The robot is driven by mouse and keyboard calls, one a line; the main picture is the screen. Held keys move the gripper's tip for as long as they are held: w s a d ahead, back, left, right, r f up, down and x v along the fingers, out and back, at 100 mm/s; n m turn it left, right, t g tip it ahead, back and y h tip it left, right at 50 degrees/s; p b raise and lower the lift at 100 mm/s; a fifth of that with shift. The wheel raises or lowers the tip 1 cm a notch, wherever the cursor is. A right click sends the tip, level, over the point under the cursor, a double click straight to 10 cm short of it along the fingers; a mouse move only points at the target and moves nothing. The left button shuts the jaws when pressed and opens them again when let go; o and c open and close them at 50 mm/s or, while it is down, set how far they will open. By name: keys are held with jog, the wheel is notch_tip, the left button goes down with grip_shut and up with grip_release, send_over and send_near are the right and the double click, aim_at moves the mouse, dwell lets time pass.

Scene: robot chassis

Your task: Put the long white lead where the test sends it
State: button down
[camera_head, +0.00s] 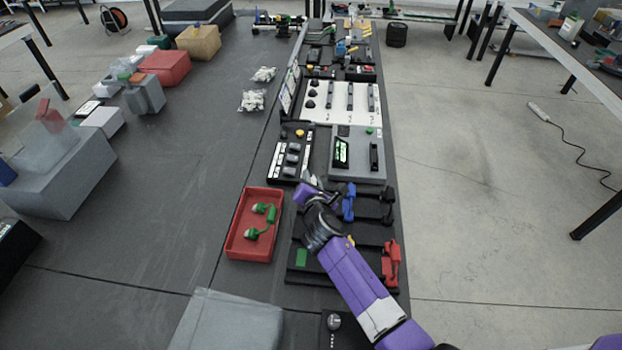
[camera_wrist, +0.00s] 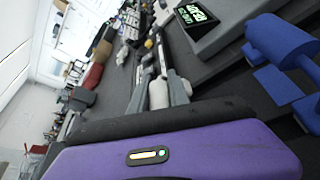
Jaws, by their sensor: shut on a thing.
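My gripper (camera_head: 308,190) is over the left side of the black lead rack (camera_head: 370,228), just right of the red tray. In the wrist view my gripper (camera_wrist: 160,85) is shut on a pale, whitish cylindrical piece, the visible part of the white lead (camera_wrist: 158,95). The rest of that lead is hidden. A grey tester (camera_head: 357,172) with a lit green-on-black screen (camera_head: 342,152) stands just beyond; the screen also shows in the wrist view (camera_wrist: 197,13), tilted, its text too small to read surely.
A blue lead (camera_head: 349,203), a black lead (camera_head: 387,205) and a red lead (camera_head: 390,263) are on the rack. A green lead (camera_head: 262,220) lies in the red tray (camera_head: 236,246). A black keypad unit (camera_head: 291,155) stands left of the tester. The bench left of the tray is clear.

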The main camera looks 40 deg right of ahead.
jog(key=shift+f+b, duration=0.55)
jog(key=shift+f, duration=0.2)
jog(key=c, duration=1.2)
grip_release()
jog(key=shift+o, duration=0.2)
jog(key=v, duration=0.8)
